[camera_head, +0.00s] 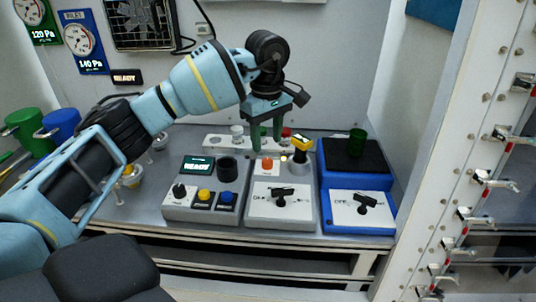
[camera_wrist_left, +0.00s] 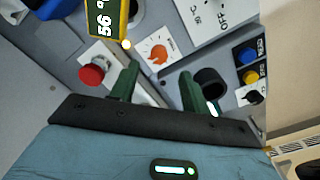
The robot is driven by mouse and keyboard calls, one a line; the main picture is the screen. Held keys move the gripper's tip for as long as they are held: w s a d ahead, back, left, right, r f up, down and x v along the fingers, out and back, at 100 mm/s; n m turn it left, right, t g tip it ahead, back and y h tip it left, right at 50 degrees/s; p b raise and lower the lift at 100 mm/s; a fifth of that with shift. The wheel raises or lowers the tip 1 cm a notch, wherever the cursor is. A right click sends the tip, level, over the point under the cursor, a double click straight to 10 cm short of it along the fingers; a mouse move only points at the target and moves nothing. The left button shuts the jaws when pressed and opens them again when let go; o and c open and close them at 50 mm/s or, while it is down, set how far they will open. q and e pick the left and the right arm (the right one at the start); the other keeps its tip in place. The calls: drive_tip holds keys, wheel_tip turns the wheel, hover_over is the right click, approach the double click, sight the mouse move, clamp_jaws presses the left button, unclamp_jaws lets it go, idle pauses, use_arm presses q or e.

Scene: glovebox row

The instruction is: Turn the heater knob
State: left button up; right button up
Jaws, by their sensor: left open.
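Two black bar-shaped knobs show in the head view. One knob (camera_head: 282,192) is on the white front plate of the grey middle unit (camera_head: 257,222); the other (camera_head: 366,203) is on the blue unit (camera_head: 329,212). I cannot read which plate is the heater's. My left gripper (camera_head: 265,146) is open and empty, pointing down behind the middle unit's knob, near an orange knob (camera_head: 267,163). In the left wrist view the open fingers (camera_wrist_left: 160,72) stand apart, with the orange knob (camera_wrist_left: 158,53) beyond them. A white plate marked °C and OFF (camera_wrist_left: 205,18) is partly cut off. My right gripper is not in view.
A yellow display (camera_head: 301,146) stands beside the gripper; it also shows in the wrist view (camera_wrist_left: 105,20). A black cup (camera_head: 227,167) and a red button (camera_wrist_left: 92,75) are close by. A green vessel (camera_head: 357,142) stands on the blue unit's black top.

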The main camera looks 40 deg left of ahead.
sight(267, 160)
use_arm(q)
wheel_tip(267, 160, down, 6)
drive_tip(key=shift+w+r, duration=0.1)
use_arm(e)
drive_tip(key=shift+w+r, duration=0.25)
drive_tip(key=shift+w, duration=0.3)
use_arm(q)
drive_tip(key=c, duration=1)
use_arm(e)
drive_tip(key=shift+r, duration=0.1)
